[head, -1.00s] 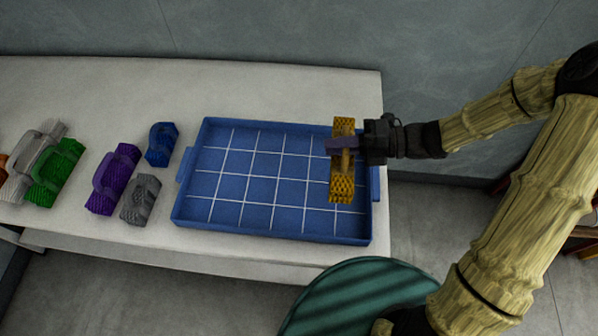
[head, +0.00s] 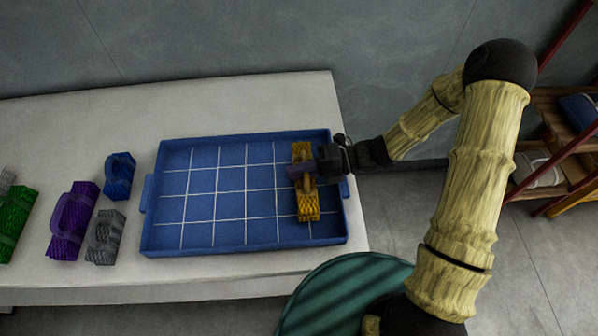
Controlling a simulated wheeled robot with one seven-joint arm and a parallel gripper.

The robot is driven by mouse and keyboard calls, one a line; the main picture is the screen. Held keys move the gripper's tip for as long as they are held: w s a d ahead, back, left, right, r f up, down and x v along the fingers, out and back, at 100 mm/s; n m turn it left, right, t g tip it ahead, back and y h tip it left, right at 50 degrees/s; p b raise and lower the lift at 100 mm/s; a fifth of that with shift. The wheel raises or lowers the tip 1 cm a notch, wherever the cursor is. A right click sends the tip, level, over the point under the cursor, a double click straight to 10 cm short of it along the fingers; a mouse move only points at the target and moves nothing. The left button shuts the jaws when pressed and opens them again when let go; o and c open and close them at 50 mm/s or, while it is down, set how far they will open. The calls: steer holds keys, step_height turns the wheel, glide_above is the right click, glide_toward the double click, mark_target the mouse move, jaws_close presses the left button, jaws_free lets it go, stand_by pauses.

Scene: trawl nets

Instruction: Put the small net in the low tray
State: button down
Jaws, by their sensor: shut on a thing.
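A small yellow net (head: 306,206), rolled with a handle, is at the right end of the blue low tray (head: 200,248). My gripper (head: 304,172) is shut on the yellow net's handle, reaching in over the tray's right wall. The net looks low over the tray's gridded floor; I cannot tell whether it touches the floor. The rest of the tray is empty. Part of the net's middle is hidden by my gripper.
Left of the tray on the white table (head: 240,98) lie a blue net (head: 119,178), a grey net (head: 104,238), a purple net (head: 72,222) and a green net (head: 12,222). A shelf (head: 548,130) stands at the far right.

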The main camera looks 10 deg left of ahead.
steer(key=shift+f, duration=0.45)
steer(key=c, duration=1.5)
jaws_free()
steer(key=shift+f, duration=0.1)
steer(key=shift+o, duration=0.2)
steer(key=shift+w+d, duration=0.15)
steer(key=shift+d, duration=0.15)
steer(key=v, duration=1.1)
steer(key=shift+d+r, duration=0.2)
